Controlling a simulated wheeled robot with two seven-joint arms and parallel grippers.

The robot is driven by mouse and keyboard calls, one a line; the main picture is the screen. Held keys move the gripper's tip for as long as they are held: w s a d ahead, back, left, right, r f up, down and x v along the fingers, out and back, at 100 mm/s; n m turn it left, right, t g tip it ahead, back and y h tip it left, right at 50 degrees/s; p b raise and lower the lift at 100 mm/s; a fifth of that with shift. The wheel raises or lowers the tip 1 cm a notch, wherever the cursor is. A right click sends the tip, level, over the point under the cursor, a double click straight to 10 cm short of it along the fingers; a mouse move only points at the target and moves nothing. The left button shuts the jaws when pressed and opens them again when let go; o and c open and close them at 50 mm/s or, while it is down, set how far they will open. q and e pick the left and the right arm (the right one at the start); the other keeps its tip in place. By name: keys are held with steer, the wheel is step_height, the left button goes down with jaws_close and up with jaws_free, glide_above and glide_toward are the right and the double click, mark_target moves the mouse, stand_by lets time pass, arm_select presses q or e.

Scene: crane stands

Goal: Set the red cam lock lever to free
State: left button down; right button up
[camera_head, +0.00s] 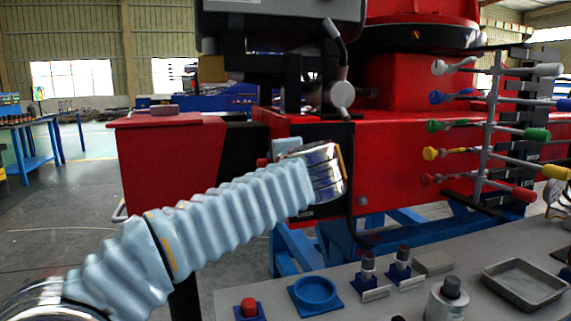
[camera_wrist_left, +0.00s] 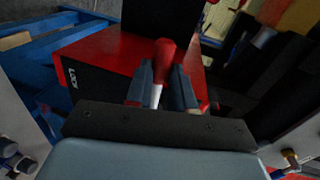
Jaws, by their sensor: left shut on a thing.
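The red cam lock lever (camera_wrist_left: 164,58) shows in the left wrist view, with a red grip and a bare silver shaft. It stands up from a red and black housing (camera_wrist_left: 100,60) with white lettering on its dark face. My left gripper (camera_wrist_left: 162,76) has its two dark fingers on either side of the lever and is shut on it. In the head view, my left arm reaches to the red machine, and its wrist hides the fingers and most of the lever. A small red bit (camera_head: 262,162) shows left of the wrist. My right gripper is not in view.
A rack of coloured levers (camera_head: 487,130) stands at the right. A grey bench in front holds a blue ring (camera_head: 315,291), a red button (camera_head: 249,308), several knobs and a grey tray (camera_head: 524,284). A black cable hangs beside my wrist. Open floor lies at the left.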

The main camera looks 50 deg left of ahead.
arm_select(q)
steer(key=shift+r+m, duration=0.3)
steer(key=shift+r, duration=0.05)
stand_by(0.3)
steer(key=c, duration=1)
jaws_free()
steer(key=shift+o, duration=0.2)
steer(key=v, duration=1.4)
steer(key=shift+b, duration=0.45)
steer(key=shift+w, duration=0.2)
